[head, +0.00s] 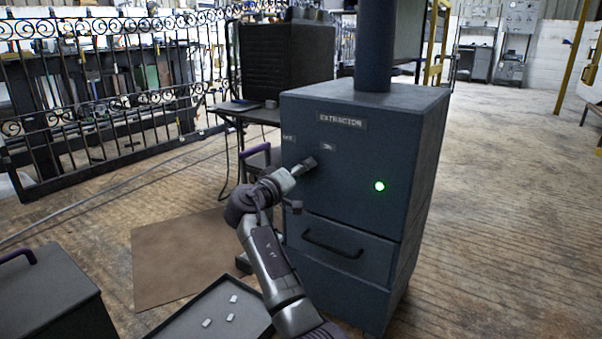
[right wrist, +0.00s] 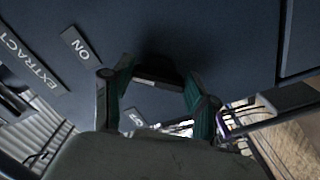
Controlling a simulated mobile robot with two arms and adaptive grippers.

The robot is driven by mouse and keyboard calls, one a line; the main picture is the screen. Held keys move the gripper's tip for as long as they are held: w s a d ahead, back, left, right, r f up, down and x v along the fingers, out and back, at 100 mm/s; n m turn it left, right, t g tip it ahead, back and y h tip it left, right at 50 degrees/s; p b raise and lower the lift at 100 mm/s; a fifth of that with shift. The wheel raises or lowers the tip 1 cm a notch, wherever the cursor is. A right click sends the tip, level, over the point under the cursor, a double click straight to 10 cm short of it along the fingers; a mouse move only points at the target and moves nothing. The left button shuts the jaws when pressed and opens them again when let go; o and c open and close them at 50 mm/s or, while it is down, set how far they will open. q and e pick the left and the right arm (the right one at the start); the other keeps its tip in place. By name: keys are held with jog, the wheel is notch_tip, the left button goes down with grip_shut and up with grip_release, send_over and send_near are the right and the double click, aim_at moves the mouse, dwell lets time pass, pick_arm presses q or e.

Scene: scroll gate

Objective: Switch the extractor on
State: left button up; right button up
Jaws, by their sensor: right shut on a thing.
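The extractor (head: 345,210) is a dark blue-grey cabinet with an EXTRACTOR label (head: 342,122) and a thick pipe on top. A small ON label (head: 327,146) and a partly hidden OFF label (head: 289,137) are on its front. A green light (head: 379,186) glows on the front. My right gripper (head: 303,168) is at the front face just below the labels. In the right wrist view its fingers (right wrist: 157,88) are shut on the dark switch handle (right wrist: 157,70), whose shape is mostly hidden. The ON label (right wrist: 77,45) is beside it there. My left gripper is out of view.
A drawer with a bar handle (head: 333,244) is below my right forearm's side. A tray (head: 190,322) with small pale pieces and a brown mat (head: 165,262) lie on the floor. A black cabinet (head: 290,58) stands behind. The floor to the right is clear.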

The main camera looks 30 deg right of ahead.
jog(key=shift+f, duration=0.1)
jog(key=o, duration=1)
jog(key=shift+o, duration=0.8)
jog(key=v, duration=1.2)
